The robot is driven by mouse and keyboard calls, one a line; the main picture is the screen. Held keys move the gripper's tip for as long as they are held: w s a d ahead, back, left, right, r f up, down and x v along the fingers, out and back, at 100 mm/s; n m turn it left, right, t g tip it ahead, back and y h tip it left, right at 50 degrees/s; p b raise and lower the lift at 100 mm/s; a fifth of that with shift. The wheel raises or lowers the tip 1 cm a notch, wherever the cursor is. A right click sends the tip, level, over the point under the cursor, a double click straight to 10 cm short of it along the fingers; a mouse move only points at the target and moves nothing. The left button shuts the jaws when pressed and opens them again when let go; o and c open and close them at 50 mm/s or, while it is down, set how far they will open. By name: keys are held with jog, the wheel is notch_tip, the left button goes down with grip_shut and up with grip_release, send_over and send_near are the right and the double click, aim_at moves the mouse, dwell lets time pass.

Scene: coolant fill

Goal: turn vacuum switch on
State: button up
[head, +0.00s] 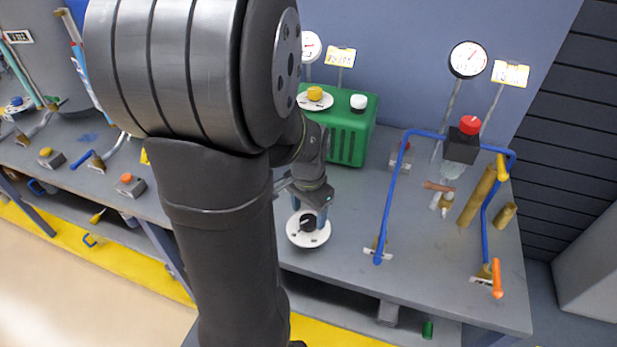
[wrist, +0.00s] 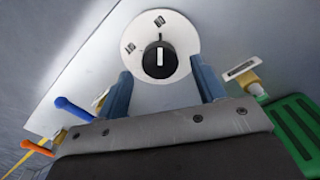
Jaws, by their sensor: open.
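A black rotary switch (head: 308,223) sits on a round white plate (head: 295,236) on the grey bench. In the wrist view the switch (wrist: 160,61) has a white line that stands roughly upright in the picture. Two small dark labels mark the plate (wrist: 180,27), above and to the left of the switch; I cannot read them. My gripper (head: 311,214) is open over the switch. In the wrist view my gripper's blue fingers (wrist: 160,72) stand wide apart, one on each side of the switch, with gaps between them and it.
A green pump box (head: 349,130) with yellow and white knobs stands just behind. To the right are blue pipes (head: 391,195) with an orange handle (head: 497,278), a red-topped black block (head: 462,146) and a gauge (head: 468,59). My arm hides the bench's middle left.

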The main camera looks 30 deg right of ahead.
aim_at(308, 220)
notch_tip(308, 220, up, 15)
jog(key=shift+f, duration=0.2)
dwell(0.3)
notch_tip(308, 220, down, 17)
jog(key=shift+f, duration=0.2)
dwell(0.4)
